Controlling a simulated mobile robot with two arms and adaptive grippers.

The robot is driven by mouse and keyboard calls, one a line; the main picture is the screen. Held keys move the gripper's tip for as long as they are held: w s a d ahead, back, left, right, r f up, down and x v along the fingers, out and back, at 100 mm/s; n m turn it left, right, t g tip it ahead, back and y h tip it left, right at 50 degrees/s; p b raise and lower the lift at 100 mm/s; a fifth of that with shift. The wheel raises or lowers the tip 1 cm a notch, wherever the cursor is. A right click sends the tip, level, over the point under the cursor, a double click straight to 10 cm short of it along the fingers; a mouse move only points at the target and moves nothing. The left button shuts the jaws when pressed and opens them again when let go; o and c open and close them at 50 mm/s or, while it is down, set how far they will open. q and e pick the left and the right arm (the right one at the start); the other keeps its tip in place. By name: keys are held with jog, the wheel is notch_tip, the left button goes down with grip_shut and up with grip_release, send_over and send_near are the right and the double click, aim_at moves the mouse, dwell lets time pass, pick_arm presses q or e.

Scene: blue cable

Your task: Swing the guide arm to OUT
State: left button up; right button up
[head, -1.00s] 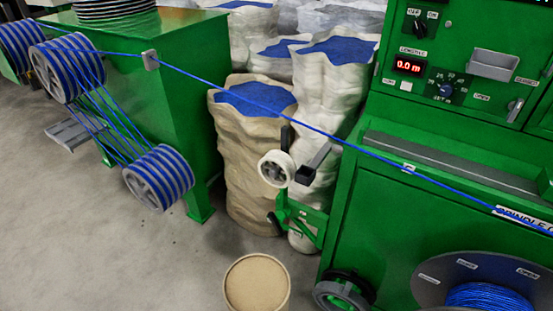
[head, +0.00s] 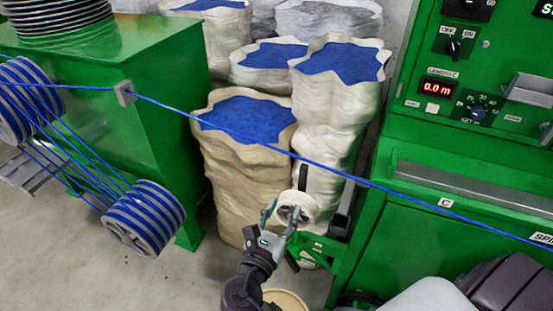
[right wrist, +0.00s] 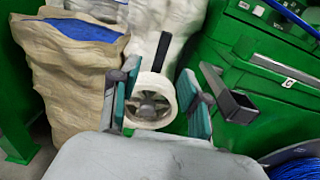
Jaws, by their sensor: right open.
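The guide arm (head: 322,244) is a green bracket at the left side of the green machine. It carries a white spoked wheel (head: 296,206) and an upright black handle (head: 302,178). The wheel (right wrist: 150,101) and handle (right wrist: 162,52) also show in the right wrist view. My right gripper (head: 280,213) is open at the wheel, its fingers partly in front of it. In the right wrist view the gripper's fingers (right wrist: 158,78) stand left and right of the wheel and handle; contact cannot be told. No OUT mark is readable. My left gripper is not in view.
A blue cable (head: 230,133) runs above the wheel across to the machine (head: 400,230). A dark hollow bar (head: 343,208) stands just right of the wheel. Sacks (head: 235,170) of blue material crowd behind. A round tan-topped container (head: 288,301) is below. Striped reels (head: 145,218) hang at left.

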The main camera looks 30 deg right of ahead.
aim_at(303, 173)
jog(key=x, duration=0.4)
jog(key=p+x, duration=0.1)
jog(key=x, duration=0.3)
jog(key=r+p+x, duration=0.1)
jog(key=x, duration=0.3)
jog(key=shift+s+d+r, duration=0.1)
jog(key=shift+s+d, duration=0.05)
jog(key=shift+d, duration=0.15)
jog(key=shift+w+d, duration=0.45)
jog(key=shift+d, duration=0.05)
grip_shut()
